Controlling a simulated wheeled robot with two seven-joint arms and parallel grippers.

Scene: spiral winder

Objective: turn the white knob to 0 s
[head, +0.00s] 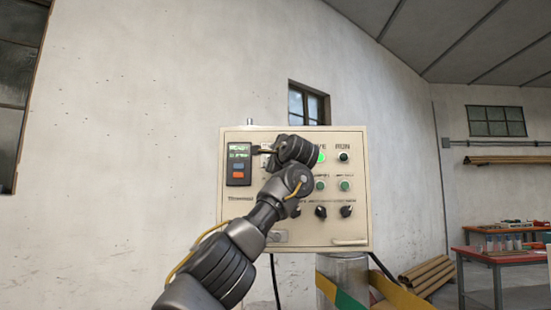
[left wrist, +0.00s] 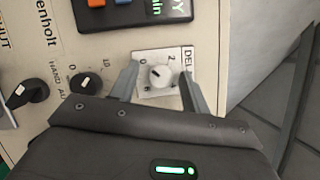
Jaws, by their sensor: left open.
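The white knob (left wrist: 160,75) sits on a pale square plate (left wrist: 143,100) marked DELAY, with a dial of numbers around it. The 0 and 2 show above it in the left wrist view. I cannot read its pointer for sure. My left gripper (left wrist: 158,70) is open, one finger on each side of the knob; I cannot tell whether they touch it. In the head view my left gripper (head: 262,150) is at the upper part of the beige control box (head: 240,215) and hides the knob. My right gripper is not in view.
A black unit with a green display (head: 238,150) is just left of my gripper. A lit green button (head: 321,157) and several other buttons are to the right. A row of black knobs (head: 321,211) is below. A red table (head: 500,255) stands far right.

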